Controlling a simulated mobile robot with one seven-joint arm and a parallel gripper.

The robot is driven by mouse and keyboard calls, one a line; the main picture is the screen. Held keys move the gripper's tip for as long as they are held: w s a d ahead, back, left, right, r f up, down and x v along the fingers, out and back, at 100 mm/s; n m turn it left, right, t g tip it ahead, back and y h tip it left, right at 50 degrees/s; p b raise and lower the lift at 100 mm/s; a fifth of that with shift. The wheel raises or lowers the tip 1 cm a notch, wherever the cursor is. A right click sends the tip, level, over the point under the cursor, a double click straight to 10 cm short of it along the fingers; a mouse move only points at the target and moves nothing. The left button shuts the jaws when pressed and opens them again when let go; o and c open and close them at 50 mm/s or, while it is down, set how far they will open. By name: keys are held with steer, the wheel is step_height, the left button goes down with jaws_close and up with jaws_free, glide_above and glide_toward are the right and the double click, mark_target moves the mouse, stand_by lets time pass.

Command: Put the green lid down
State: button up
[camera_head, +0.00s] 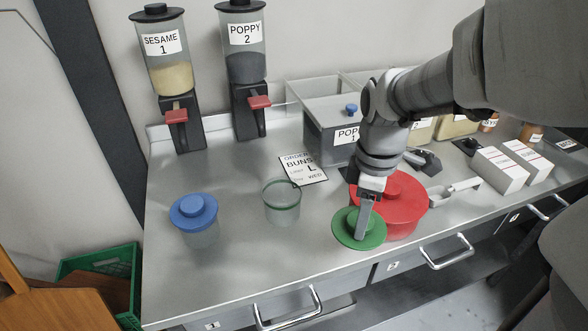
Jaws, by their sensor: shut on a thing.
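The green lid (345,237) is a flat disc with a raised middle, near the front edge of the steel counter. My gripper (363,234) is shut on its raised middle, seen from above. I cannot tell whether the lid touches the counter or is held a little above it. An open clear jar with a green rim (282,207) stands to the left of the lid. A large red lid (398,205) on a container is just behind and to the right of my gripper, partly hidden by it.
A jar with a blue lid (194,211) stands at the left. An order card (303,168) lies behind the open jar. Sesame (171,77) and poppy (245,68) dispensers stand at the back. White boxes (500,170) are at the right. The counter's front left is clear.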

steer(key=w+a+f, duration=0.1)
steer(key=a+f, duration=0.1)
steer(key=a, duration=0.1)
steer(key=w+a+f+b, duration=0.1)
steer(key=a+f, duration=0.1)
steer(key=a, duration=0.2)
steer(key=a+f, duration=0.3)
steer(key=a, duration=0.1)
steer(key=shift+w, duration=0.4)
steer(key=shift+f+b, duration=0.6)
steer(key=shift+f, duration=1.4)
steer(key=shift+f, duration=0.1)
steer(key=shift+f, duration=0.15)
steer(key=o, duration=1.3)
steer(key=shift+o, duration=0.2)
steer(key=shift+r, duration=0.25)
